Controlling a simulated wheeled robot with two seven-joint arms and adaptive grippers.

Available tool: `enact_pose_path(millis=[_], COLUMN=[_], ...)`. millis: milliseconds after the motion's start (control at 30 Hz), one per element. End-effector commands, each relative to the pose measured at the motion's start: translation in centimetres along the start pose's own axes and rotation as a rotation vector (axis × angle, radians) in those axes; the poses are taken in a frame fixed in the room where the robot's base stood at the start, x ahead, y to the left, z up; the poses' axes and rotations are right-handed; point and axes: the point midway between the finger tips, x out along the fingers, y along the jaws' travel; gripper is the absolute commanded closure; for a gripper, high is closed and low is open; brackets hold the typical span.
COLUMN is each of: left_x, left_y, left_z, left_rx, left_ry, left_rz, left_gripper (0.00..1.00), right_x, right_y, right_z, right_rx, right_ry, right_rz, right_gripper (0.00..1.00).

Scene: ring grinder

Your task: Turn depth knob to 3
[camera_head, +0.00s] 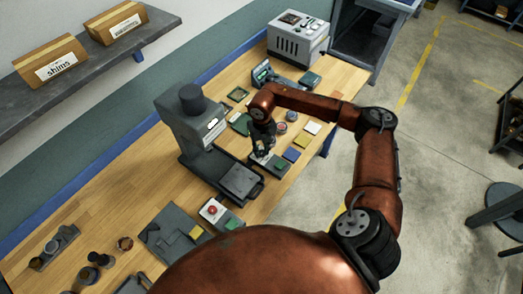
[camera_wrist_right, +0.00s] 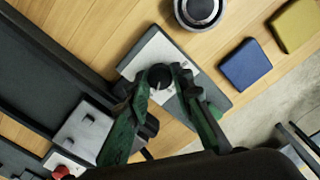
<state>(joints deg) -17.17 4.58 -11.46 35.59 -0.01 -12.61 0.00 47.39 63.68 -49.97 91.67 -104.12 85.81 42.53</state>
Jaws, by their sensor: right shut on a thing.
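The depth knob (camera_wrist_right: 159,77) is a small dark round knob on a light-faced control box (camera_wrist_right: 143,53) with a dark base. In the right wrist view my right gripper (camera_wrist_right: 163,80) has its green fingers on both sides of the knob, shut on it. The marks on the face are too small to read. In the head view the right gripper (camera_head: 262,150) reaches down onto the box (camera_head: 268,160), beside the grinder (camera_head: 201,130), and hides the knob. My left gripper is not in view.
A red-button box (camera_head: 214,211) stands at the front of the grinder. Blue (camera_head: 291,154) and yellow (camera_head: 313,128) blocks lie to the right of the control box. A grey machine (camera_head: 298,38) stands at the far end of the wooden table. Several small parts lie at the near left.

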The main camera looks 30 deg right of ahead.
Motion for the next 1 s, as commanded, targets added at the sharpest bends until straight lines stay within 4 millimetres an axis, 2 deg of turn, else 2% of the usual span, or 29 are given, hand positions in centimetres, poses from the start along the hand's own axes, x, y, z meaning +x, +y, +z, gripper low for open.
enact_pose_path(millis=[267, 1000], left_x=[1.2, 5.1], left_y=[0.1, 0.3], left_z=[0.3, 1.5], left_rx=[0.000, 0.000], left_ry=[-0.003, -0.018], left_rz=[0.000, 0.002], left_gripper=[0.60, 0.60], right_x=[0.2, 0.2], right_y=[-0.1, -0.1], right_z=[0.1, 0.1], right_rx=[-0.158, -0.855], right_ry=[0.000, 0.000], right_rz=[-0.001, -0.002], right_gripper=[1.00, 1.00])
